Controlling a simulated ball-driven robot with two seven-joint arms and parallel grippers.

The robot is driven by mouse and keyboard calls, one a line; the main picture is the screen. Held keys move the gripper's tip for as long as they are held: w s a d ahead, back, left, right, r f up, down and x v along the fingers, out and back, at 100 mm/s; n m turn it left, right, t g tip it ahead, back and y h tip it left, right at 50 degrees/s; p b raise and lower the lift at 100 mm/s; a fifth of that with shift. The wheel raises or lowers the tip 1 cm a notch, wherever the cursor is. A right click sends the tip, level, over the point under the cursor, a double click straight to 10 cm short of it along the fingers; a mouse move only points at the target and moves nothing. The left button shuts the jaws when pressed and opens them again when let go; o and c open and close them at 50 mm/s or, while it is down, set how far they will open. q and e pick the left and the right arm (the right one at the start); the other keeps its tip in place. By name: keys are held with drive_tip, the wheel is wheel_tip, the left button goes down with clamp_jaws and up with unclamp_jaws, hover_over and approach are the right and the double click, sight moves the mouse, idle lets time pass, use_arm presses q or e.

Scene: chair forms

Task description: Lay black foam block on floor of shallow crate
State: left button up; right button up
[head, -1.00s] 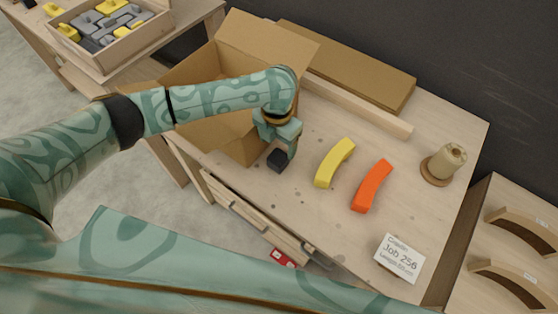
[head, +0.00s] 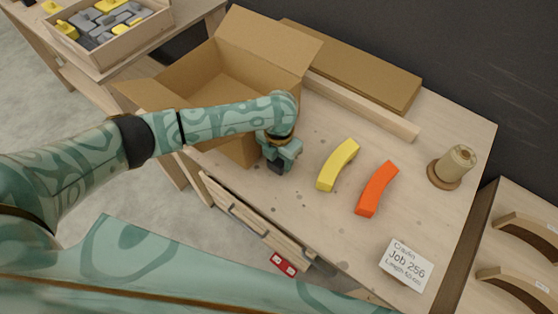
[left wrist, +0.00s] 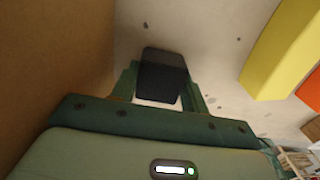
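The black foam block (head: 275,167) is on or just above the wooden table, in front of the open cardboard box. My left gripper (head: 279,162) points down over it. In the left wrist view, the black block (left wrist: 162,76) lies between the two fingers of my left gripper (left wrist: 162,85). The fingers are close along its sides, but I cannot tell whether they press on it. A shallow wooden crate (head: 118,57) stands on another table at the upper left, with grey and yellow pieces in it. My right gripper is not in view.
The cardboard box (head: 240,77) stands close beside my left arm. A yellow curved piece (head: 338,165) and an orange one (head: 376,189) lie to the right. A spool (head: 454,167), a card (head: 406,265) and a wooden strip (head: 360,105) are also on the table (head: 310,215).

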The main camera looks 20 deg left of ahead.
use_arm(q)
drive_tip(key=shift+c, duration=0.7)
drive_tip(key=shift+r, duration=0.1)
